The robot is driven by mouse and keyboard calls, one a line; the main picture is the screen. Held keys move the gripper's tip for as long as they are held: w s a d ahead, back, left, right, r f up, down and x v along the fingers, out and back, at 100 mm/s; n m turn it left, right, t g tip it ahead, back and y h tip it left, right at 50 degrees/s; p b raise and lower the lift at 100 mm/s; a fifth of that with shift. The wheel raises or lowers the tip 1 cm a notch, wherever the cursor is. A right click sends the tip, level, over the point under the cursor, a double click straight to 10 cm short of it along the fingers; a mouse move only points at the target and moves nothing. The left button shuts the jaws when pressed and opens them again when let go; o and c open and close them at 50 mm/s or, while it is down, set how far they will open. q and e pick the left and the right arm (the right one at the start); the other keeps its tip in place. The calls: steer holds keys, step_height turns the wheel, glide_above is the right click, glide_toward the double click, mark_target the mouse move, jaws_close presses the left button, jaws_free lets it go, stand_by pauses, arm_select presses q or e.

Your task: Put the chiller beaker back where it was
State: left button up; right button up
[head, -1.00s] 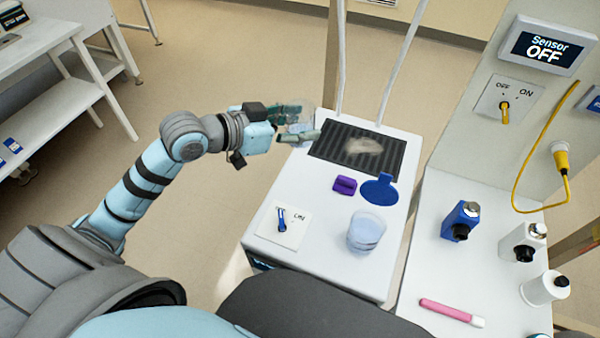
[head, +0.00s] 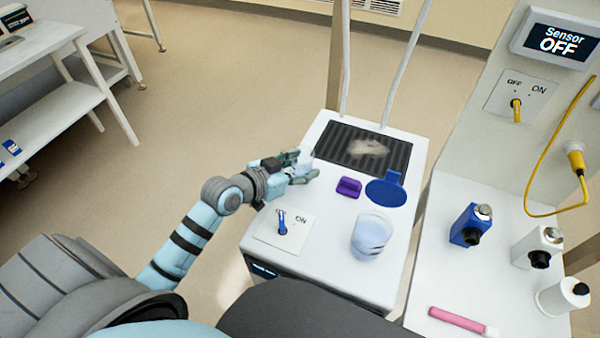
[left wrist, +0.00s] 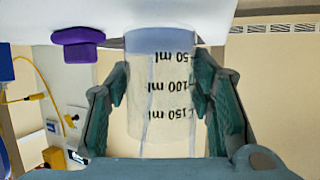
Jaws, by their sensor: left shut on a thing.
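My left gripper (head: 298,168) is at the left edge of the white unit's top in the head view. In the left wrist view my left gripper (left wrist: 160,115) is shut on a clear beaker (left wrist: 160,95) with black volume marks and a bluish layer at its base end. That view is upside down, and the beaker's base is close to the white top; I cannot tell if it touches. The held beaker is hard to make out in the head view. A second clear beaker (head: 371,238) with pale blue contents stands near the unit's front right. My right gripper is not in view.
The white unit (head: 325,225) carries a dark ribbed plate (head: 335,142), a purple block (head: 348,187), a blue disc (head: 386,192) and a switch panel (head: 285,230). Bottles, including a blue one (head: 470,225), and a pink marker (head: 457,320) are on the right bench.

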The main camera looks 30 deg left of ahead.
arm_select(q)
steer(key=shift+f, duration=0.65)
steer(key=shift+f, duration=0.1)
steer(key=o, duration=1.3)
steer(key=shift+c, duration=0.2)
